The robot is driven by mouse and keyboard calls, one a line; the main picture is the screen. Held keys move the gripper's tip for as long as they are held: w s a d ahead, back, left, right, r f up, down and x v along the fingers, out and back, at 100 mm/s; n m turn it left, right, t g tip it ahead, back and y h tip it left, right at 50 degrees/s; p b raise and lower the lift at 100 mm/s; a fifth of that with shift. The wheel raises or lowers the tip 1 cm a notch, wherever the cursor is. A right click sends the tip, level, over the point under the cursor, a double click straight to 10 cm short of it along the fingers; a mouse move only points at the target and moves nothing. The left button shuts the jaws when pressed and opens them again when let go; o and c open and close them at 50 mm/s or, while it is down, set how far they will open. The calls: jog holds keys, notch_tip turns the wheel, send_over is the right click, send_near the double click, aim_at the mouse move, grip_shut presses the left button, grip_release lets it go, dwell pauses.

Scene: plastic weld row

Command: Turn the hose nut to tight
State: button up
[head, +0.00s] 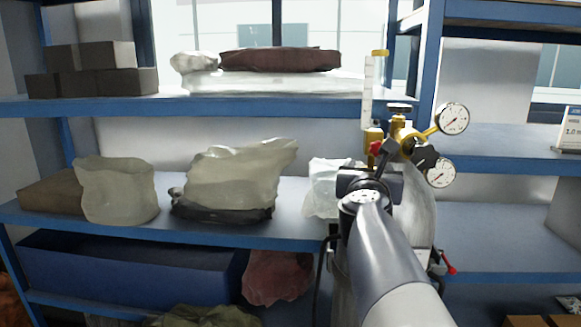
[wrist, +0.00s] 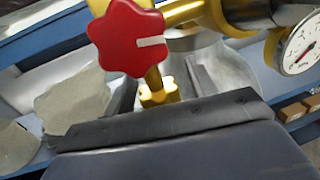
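The brass regulator (head: 398,130) sits on top of a grey gas cylinder (head: 418,205). Its red star-shaped knob (wrist: 126,38) with a white mark fills the upper left of the wrist view; in the head view the knob (head: 376,148) is small. A brass hex piece (wrist: 158,93), which looks like the hose nut, shows below the knob between my fingers. My gripper (wrist: 162,75) is open, with one dark finger on each side of the nut and a gap visible. I cannot tell whether either finger touches it. In the head view my gripper (head: 372,172) hides the nut.
Two round gauges (head: 452,119) stick out right of the regulator. A brass flowmeter with a clear tube (head: 368,95) stands at its left. Blue shelves (head: 240,107) with bags and brown boxes stand behind and at both sides.

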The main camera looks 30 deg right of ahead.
jog(key=p+v, duration=0.2)
jog(key=v, duration=0.9)
jog(key=shift+w+d, duration=0.1)
dwell(0.4)
jog(key=b+x, duration=0.1)
jog(key=x, duration=0.9)
jog(key=shift+w+d+b, duration=0.25)
jog(key=shift+b, duration=0.1)
